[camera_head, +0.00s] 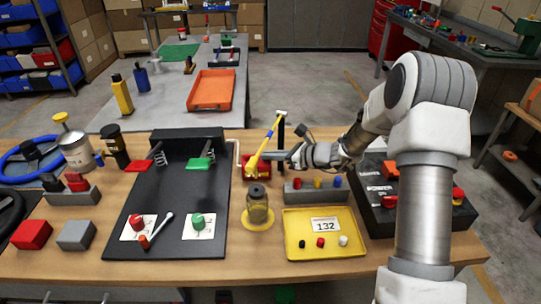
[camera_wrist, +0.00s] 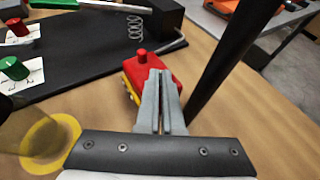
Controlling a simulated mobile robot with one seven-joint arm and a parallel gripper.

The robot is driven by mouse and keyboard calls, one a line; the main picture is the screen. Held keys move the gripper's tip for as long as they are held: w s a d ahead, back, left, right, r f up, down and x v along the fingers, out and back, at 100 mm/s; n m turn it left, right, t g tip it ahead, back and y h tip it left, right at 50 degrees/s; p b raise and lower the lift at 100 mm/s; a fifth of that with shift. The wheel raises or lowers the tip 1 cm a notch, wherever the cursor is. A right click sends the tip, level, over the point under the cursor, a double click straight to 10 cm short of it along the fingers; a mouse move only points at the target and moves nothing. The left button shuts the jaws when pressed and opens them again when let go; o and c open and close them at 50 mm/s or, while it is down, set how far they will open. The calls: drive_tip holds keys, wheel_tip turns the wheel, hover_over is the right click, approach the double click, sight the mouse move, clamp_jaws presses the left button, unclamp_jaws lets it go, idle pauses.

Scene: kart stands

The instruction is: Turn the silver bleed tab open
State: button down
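A red block-like unit (camera_wrist: 147,72) with a round red knob on top and yellow parts at its lower side stands on the wooden table. In the head view the red unit (camera_head: 249,170) is partly covered by my gripper. My gripper (camera_wrist: 160,74) has its two grey fingers nearly together, with only a narrow gap, and their tips are over the near face of the red unit. In the head view my gripper (camera_head: 270,156) reaches in from the right. I cannot make out the silver bleed tab; the fingers may hide it. I see nothing clearly held between them.
A dark post (camera_wrist: 222,62) rises close to the right of my fingers. A yellow hammer-like tool (camera_head: 266,140) leans there. A jar (camera_head: 257,207) on a yellow disc, a yellow tray (camera_head: 296,248) and a black board (camera_head: 160,240) stand nearby.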

drive_tip(key=shift+r, duration=0.1)
idle(0.6)
drive_tip(key=shift+w+d+r+n+g+y+p, duration=0.1)
drive_tip(key=shift+w+n+g+y+p, duration=0.1)
drive_tip(key=shift+n+g+y+p, duration=0.55)
drive_tip(key=shift+w+d+n+g+y+p, duration=0.1)
drive_tip(key=shift+n+g+p, duration=0.1)
drive_tip(key=shift+n+g, duration=0.4)
drive_tip(key=shift+w+a+n+g+y+p, duration=0.1)
drive_tip(key=shift+n+g+y+p, duration=0.1)
drive_tip(key=shift+n+g, duration=0.35)
drive_tip(key=shift+w+d+n+g+y+p, duration=0.1)
drive_tip(key=shift+n+g+p, duration=0.1)
drive_tip(key=shift+n+g, duration=0.35)
drive_tip(key=c, duration=1.1)
unclamp_jaws()
drive_tip(key=shift+o, duration=0.2)
drive_tip(key=shift+m+t, duration=0.25)
